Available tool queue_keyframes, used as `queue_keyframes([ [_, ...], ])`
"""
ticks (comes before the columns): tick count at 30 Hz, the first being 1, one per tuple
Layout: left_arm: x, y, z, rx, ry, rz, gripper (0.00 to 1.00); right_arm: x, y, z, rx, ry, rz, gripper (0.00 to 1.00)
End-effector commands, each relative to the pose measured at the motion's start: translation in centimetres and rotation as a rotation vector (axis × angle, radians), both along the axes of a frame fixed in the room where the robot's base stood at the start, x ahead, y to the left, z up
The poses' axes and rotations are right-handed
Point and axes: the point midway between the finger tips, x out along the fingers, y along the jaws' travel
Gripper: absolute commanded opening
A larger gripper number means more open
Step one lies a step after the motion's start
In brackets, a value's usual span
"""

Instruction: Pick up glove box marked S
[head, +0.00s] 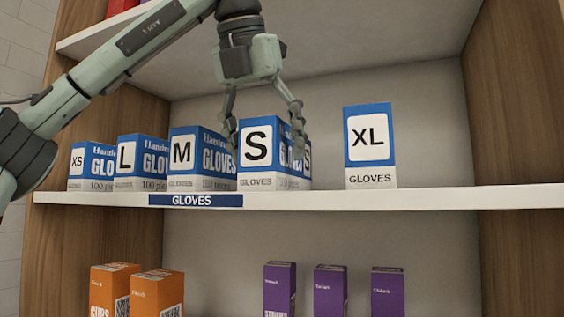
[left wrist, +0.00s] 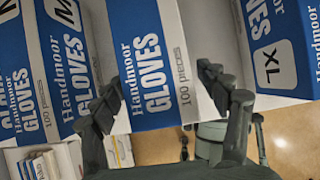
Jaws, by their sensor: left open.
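The glove box marked S (head: 256,165) is blue and white and stands upright on the white shelf, between the M box and the XL box. My left gripper (head: 266,146) reaches down from above with its fingers open, one at each side of the S box. In the left wrist view, the open left gripper (left wrist: 163,95) has a finger on either side of a box reading Handmoor GLOVES (left wrist: 148,55), which appears to be the S box. Whether the fingers touch it cannot be told. Part of another S label (head: 307,160) shows behind the right finger.
Boxes marked M (head: 182,154), L (head: 126,157) and XS (head: 77,161) stand close on the left. The XL box (head: 369,140) stands apart on the right, with bare shelf (head: 440,197) beyond it. Orange boxes (head: 157,292) and purple boxes (head: 330,290) stand below.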

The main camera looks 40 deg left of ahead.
Motion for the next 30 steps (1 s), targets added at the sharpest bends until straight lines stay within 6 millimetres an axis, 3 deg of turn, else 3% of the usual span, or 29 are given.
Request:
queue_keyframes([
  [8,2.5,0.6,0.0,0.000,0.000,0.001,0.75,-0.3,-0.1,-0.6,-0.004,0.005,0.005,0.00],
  [17,6.9,1.6,0.0,-0.001,0.003,0.000,0.75,-1.4,-0.4,-2.1,-0.013,0.021,0.015,0.00],
  [20,7.2,1.7,-1.0,0.000,0.001,-0.001,0.75,-1.8,-0.4,-2.8,-0.013,0.036,0.015,0.00],
  [30,7.2,1.8,-1.0,0.000,-0.002,0.001,0.75,-0.3,-0.1,-1.1,-0.007,0.001,0.014,0.00],
])
